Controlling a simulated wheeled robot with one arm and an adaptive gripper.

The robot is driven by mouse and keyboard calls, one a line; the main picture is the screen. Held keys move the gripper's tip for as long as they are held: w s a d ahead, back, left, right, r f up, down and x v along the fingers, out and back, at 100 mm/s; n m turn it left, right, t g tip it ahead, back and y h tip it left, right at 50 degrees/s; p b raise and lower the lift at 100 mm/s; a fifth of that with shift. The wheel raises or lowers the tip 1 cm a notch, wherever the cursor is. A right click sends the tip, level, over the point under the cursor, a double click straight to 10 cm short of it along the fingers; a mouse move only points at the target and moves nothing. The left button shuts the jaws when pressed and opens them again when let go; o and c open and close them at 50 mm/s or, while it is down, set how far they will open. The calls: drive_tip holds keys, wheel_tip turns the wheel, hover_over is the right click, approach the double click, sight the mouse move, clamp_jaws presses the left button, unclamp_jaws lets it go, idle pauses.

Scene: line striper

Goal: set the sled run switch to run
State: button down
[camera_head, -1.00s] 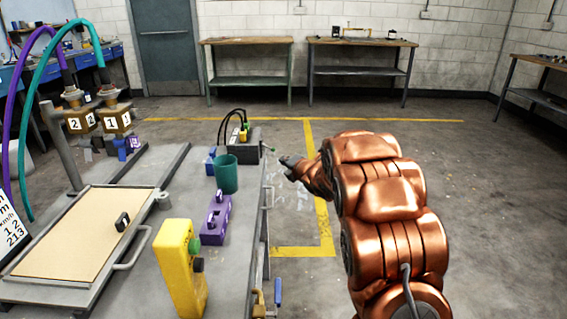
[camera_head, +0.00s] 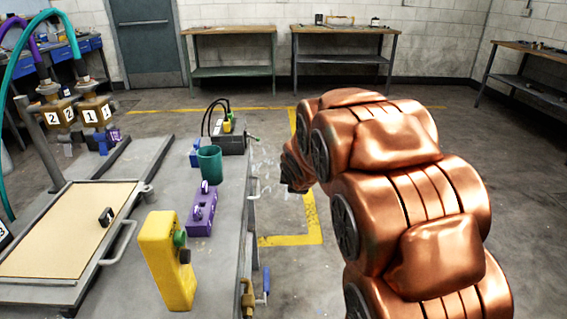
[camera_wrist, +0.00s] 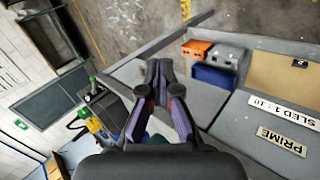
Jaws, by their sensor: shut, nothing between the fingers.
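No part in view has a readable label as the sled run switch, so I cannot tell which it is. A dark grey box (camera_head: 229,144) with a yellow part, black cables and a green-tipped lever (camera_head: 252,138) stands at the far end of the bench. It also shows left of my fingers in the wrist view (camera_wrist: 104,108). A purple block (camera_head: 201,216) with small raised parts lies nearer on the bench. My gripper (camera_wrist: 160,66) is shut and empty. In the head view my gripper (camera_head: 292,186) is right of the bench edge, partly hidden by my arm.
A green cup (camera_head: 209,166) stands between the box and the purple block. A yellow post (camera_head: 166,260) with a green button stands at the near edge. Signs reading SLED 1:10 (camera_wrist: 283,113) and PRIME (camera_wrist: 281,141) show in the wrist view. Floor right of the bench is open.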

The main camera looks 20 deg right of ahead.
drive_tip(key=s+a+m+g+y, duration=0.1)
drive_tip(key=s+a+m+g, duration=0.2)
drive_tip(key=s, duration=1)
drive_tip(key=s+a+f+m+g+y, duration=0.1)
drive_tip(key=s+a+m+g, duration=0.3)
drive_tip(key=s, duration=1)
drive_tip(key=s+a+m+g+y, duration=0.1)
drive_tip(key=s+a+m+g, duration=0.3)
drive_tip(key=s+a, duration=0.4)
drive_tip(key=s+m, duration=0.1)
drive_tip(key=s, duration=0.5)
drive_tip(key=shift+f, duration=0.4)
drive_tip(key=shift+a, duration=0.15)
